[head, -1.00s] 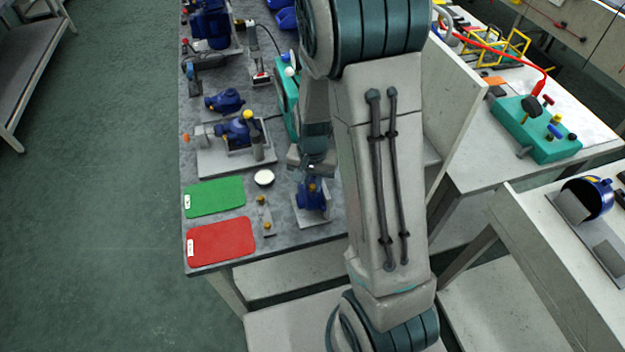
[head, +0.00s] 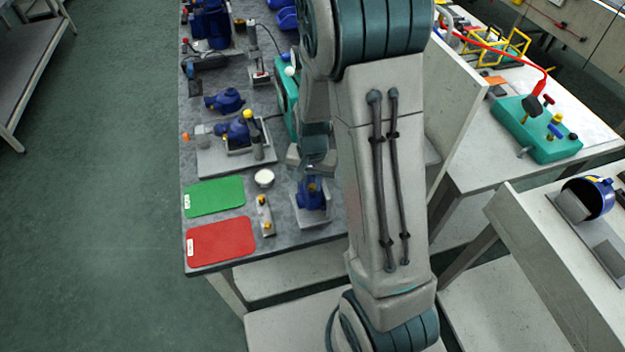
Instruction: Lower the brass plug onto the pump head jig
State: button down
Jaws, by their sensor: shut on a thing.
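The pump head jig is a blue pump head (head: 313,193) on a small grey plate (head: 312,218) near the table's front edge, left of my arm. My gripper (head: 312,168) is directly above and slightly behind the blue pump head in the picture, pointing down. It is shut on the brass plug, which is too small and too much covered by the fingers to make out. I cannot tell whether the plug touches the jig. A narrow grey holder (head: 264,216) with small brass-coloured pieces stands to the left of the jig.
A green mat (head: 214,197) and a red mat (head: 221,241) lie at the table's left front. A white round dish (head: 264,178) is close to my gripper's left. A blue pump on a grey plate (head: 235,133) stands behind. My forearm blocks the table's right side.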

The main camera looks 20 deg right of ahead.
jog(key=shift+f, duration=0.25)
dwell(0.3)
jog(key=shift+c, duration=0.8)
grip_release()
notch_tip(320, 180, up, 9)
jog(key=p, duration=0.6)
dwell(0.4)
jog(key=shift+r, duration=0.1)
dwell(0.3)
